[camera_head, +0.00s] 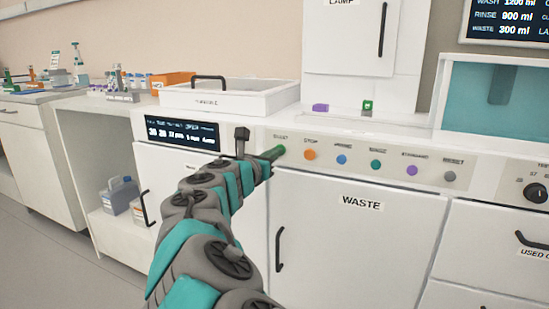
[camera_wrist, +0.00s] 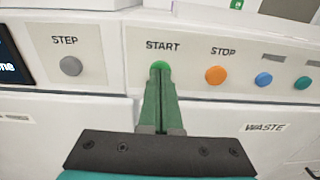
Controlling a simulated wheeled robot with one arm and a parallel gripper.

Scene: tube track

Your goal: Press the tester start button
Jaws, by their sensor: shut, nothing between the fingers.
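The green start button (camera_wrist: 160,66) sits under the label START on the tester's front panel in the wrist view. My gripper (camera_wrist: 160,82) is shut and empty, its green fingers together, with the tips at the lower edge of the button in the picture. The fingertips overlap the button, and I cannot tell whether they touch it. In the head view my gripper (camera_head: 279,151) reaches the panel just under the START label, and the button is hidden behind it.
A grey STEP button (camera_wrist: 71,66) is left of START and an orange STOP button (camera_wrist: 215,75) is close on the right. Several other coloured buttons continue rightward. A display (camera_head: 183,133) is at the left. The WASTE door (camera_head: 350,240) with its handle (camera_head: 279,249) is below.

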